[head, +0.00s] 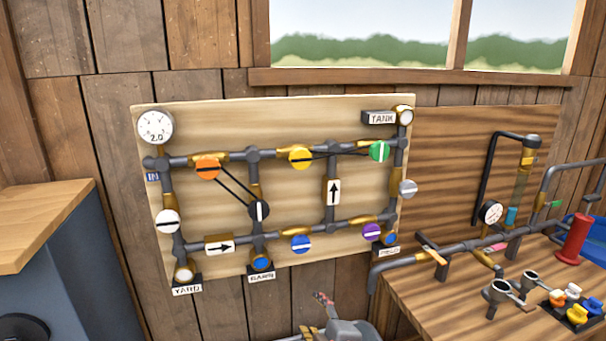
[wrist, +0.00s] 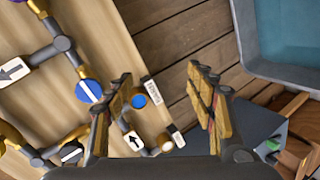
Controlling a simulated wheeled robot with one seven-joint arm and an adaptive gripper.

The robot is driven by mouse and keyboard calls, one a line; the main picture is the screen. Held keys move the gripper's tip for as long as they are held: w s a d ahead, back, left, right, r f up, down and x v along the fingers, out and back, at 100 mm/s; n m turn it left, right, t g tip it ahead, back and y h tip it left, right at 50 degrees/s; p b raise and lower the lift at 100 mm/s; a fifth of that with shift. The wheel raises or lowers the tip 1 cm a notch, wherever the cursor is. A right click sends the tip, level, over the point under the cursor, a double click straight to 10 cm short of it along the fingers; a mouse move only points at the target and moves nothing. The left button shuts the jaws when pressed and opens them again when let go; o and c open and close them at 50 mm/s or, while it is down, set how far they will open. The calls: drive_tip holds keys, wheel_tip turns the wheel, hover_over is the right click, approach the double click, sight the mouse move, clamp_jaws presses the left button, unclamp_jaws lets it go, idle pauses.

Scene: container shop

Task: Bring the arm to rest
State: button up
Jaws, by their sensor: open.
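My gripper shows at the bottom of the head view (head: 324,308), low in front of the wall below the pipe board. In the wrist view its two padded fingers (wrist: 158,105) stand wide apart with nothing between them. The pipe board (head: 290,115) hangs on the plank wall, with coloured round valves and a gauge (head: 155,127) reading about 2.0. The wrist view shows part of this board at an angle, with a blue valve (wrist: 88,91) to the left of the left finger. Most of my arm is hidden from the head view.
A wooden workbench (head: 420,310) with pipes, a red cylinder (head: 574,238) and small coloured valve parts (head: 572,305) stands at the right. A blue cabinet with a wooden top (head: 40,220) stands at the left. A window (head: 360,35) is above. Bare wall lies below the board.

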drive_tip(key=s+d+f+m+g+h+p, duration=0.1)
drive_tip(key=s+d+f+m+g, duration=0.2)
drive_tip(key=s+m, duration=0.35)
drive_tip(key=s+d+f+m+g+h, duration=0.1)
drive_tip(key=s+d+m+g, duration=0.35)
drive_tip(key=s, duration=0.35)
drive_tip(key=s+d+r+m+h+p, duration=0.2)
drive_tip(key=s+d+r+m+p, duration=0.1)
drive_tip(key=s+d+r+m, duration=0.3)
drive_tip(key=s+d+r, duration=0.2)
drive_tip(key=s+r, duration=0.2)
drive_tip(key=r, duration=0.1)
drive_tip(key=shift+d, duration=0.3)
